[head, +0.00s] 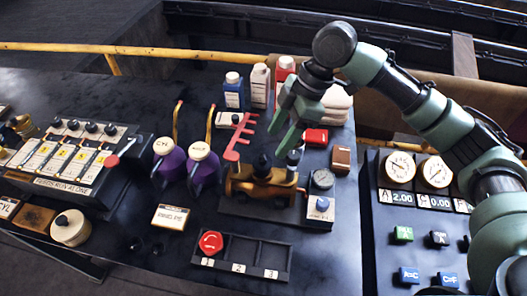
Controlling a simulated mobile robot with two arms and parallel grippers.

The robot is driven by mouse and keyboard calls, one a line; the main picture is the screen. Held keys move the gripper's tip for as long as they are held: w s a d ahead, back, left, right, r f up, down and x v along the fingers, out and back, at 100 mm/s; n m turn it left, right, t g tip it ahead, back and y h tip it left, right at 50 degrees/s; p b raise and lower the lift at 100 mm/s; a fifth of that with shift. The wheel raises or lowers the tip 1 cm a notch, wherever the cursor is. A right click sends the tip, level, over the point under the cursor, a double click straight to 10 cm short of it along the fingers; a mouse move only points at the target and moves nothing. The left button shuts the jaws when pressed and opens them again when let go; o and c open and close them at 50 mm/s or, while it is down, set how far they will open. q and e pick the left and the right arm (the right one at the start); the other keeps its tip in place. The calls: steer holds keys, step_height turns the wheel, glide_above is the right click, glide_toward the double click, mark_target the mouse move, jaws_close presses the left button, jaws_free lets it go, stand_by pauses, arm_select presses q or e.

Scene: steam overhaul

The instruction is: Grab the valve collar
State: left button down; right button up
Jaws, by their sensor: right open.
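A brass valve body (262,187) with dark knobs on top stands on a dark base right of the table's middle. I cannot clearly pick out the valve collar on or around it. My right gripper (280,134) is open above the back of the brass body, with its green fingers pointing down and nothing seen between them. A red toothed part (240,138) stands just left of the gripper. A red round part (210,243) sits in slot 1 of a black tray (240,275) in front. My left gripper is out of view.
Blue, white and red bottles (233,92) stand behind the gripper. Two purple containers (203,167) are left of the brass body. Tray slots 2 and 3 look empty. A panel with dials (400,168) is at far right.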

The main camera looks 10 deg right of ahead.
mark_target(266, 162)
steer(key=a+f, duration=0.1)
steer(key=s+f+p, duration=0.1)
steer(key=shift+s+a+f, duration=0.1)
steer(key=shift+a+f, duration=0.2)
steer(key=shift+a, duration=0.05)
steer(key=p+x, duration=0.1)
steer(key=x, duration=0.2)
steer(key=shift+a+f+p, duration=0.1)
steer(key=shift+f+p, duration=0.2)
steer(key=shift+p, duration=0.05)
steer(key=shift+a+f, duration=0.1)
steer(key=shift+f, duration=0.2)
jaws_close()
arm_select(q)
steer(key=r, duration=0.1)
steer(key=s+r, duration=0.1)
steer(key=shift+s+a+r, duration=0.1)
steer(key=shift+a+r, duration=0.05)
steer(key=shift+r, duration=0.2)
